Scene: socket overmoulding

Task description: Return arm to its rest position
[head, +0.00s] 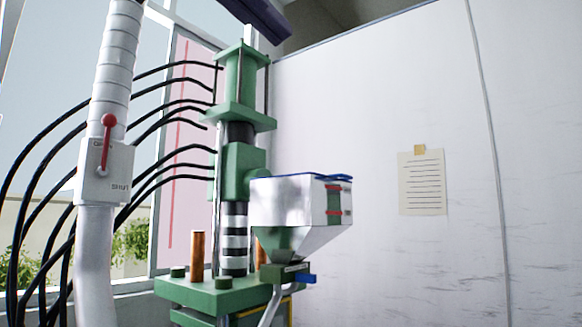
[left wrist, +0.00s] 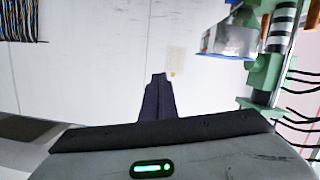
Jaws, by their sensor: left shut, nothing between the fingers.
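My left gripper (left wrist: 158,76) shows in the left wrist view as two dark fingers brought together, with nothing between them. They point toward the white wall and are apart from everything else in view. The rest of the left arm is outside that view. My right gripper shows in neither view.
A metal hopper (head: 286,205) with a blue rim is fixed to the press. Black hoses (head: 60,160) and a white pipe with a red lever (head: 108,130) stand left. A paper note (head: 422,182) hangs on the white wall (head: 390,90).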

